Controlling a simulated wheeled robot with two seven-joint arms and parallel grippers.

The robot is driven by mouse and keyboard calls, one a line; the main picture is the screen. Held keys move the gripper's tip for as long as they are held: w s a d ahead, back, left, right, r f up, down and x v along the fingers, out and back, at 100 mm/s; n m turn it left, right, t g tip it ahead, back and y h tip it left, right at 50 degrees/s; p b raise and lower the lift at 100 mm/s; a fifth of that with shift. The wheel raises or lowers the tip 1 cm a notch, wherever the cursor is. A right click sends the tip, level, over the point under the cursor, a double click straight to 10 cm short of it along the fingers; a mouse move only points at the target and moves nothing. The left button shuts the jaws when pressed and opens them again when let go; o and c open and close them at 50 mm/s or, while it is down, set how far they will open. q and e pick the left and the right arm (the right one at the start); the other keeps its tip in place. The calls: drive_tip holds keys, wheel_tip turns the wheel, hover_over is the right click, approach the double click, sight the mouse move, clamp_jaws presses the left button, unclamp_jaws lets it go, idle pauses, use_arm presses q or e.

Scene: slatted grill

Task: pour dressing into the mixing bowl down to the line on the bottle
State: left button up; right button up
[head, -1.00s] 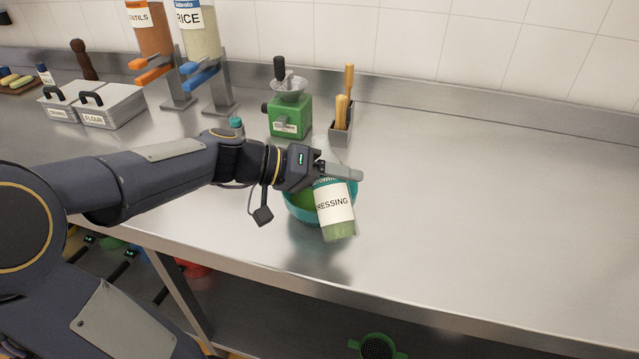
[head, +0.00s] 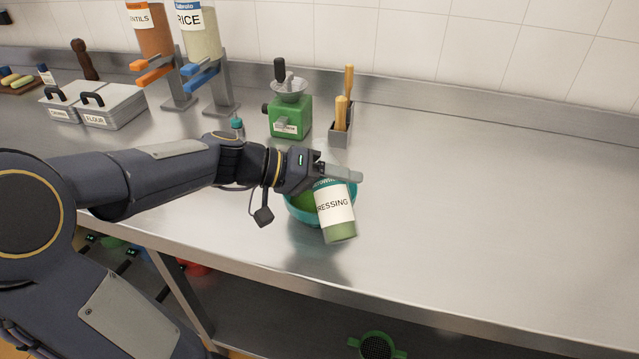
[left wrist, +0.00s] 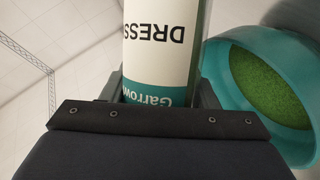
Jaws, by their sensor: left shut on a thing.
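The dressing bottle (head: 334,208) has a white label and a teal band, with a green part showing at its lower end. It is tilted in front of the mixing bowl in the head view. My left gripper (head: 342,173) is shut on it near the teal band. The label (left wrist: 160,35) reads upside down in the left wrist view. The teal mixing bowl (head: 297,213) is partly hidden behind the bottle; in the left wrist view the bowl (left wrist: 285,55) shows green contents. I see no stream, and cannot make out the line. My right gripper is not in view.
A green grinder (head: 291,117) and a grey holder with wooden handles (head: 340,136) stand behind the bowl. Dispensers (head: 203,40) and lidded flour bins (head: 113,106) are at back left. The counter's right side (head: 500,200) is clear.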

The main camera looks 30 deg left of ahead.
use_arm(q)
drive_tip(key=shift+s+d+r+n+h+p, duration=0.1)
drive_tip(key=shift+r+n+h+p, duration=0.45)
drive_tip(key=shift+p, duration=1.15)
drive_tip(key=shift+s+d+n+g+p, duration=0.1)
drive_tip(key=shift+n+g+p, duration=0.35)
drive_tip(key=shift+p, duration=0.7)
idle(1.5)
drive_tip(key=shift+s+d+f+n+h+b, duration=0.2)
drive_tip(key=shift+d+n+h+b, duration=0.1)
drive_tip(key=shift+n+h, duration=0.25)
idle(2.6)
